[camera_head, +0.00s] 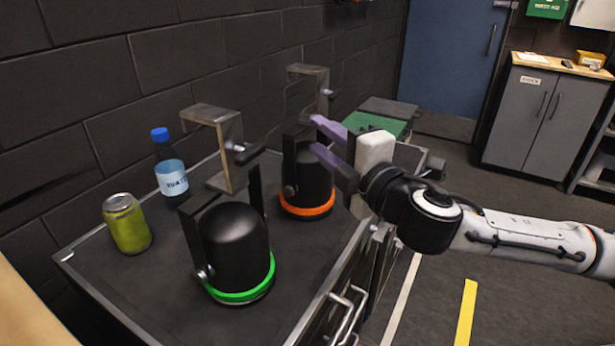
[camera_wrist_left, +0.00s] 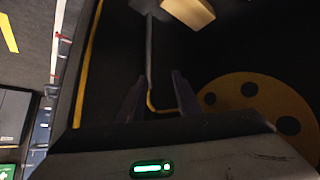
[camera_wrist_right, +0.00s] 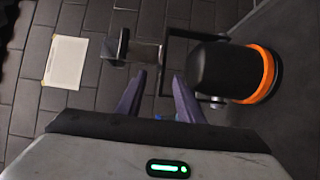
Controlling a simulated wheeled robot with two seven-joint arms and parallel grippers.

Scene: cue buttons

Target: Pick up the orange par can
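The orange par can (camera_head: 308,182) is a black can with an orange ring at its base. It stands upright on the dark top of a case (camera_head: 300,270), with a metal hook clamp (camera_head: 312,72) above it. It also shows in the right wrist view (camera_wrist_right: 228,72). My right gripper (camera_head: 322,138) has its purple fingers apart and empty, beside the can's upper part and yoke; I cannot tell whether they touch. In the right wrist view the clamp (camera_wrist_right: 146,54) lies ahead of the fingertips. My left gripper (camera_wrist_left: 155,84) is open and empty over the floor, away from the cans.
A green-ringed par can (camera_head: 236,245) with its own clamp stands nearer on the case. A yellow-green drink can (camera_head: 126,224) and a blue-capped bottle (camera_head: 171,172) stand at the left, near the brick wall. A grey cabinet (camera_head: 548,118) is far right.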

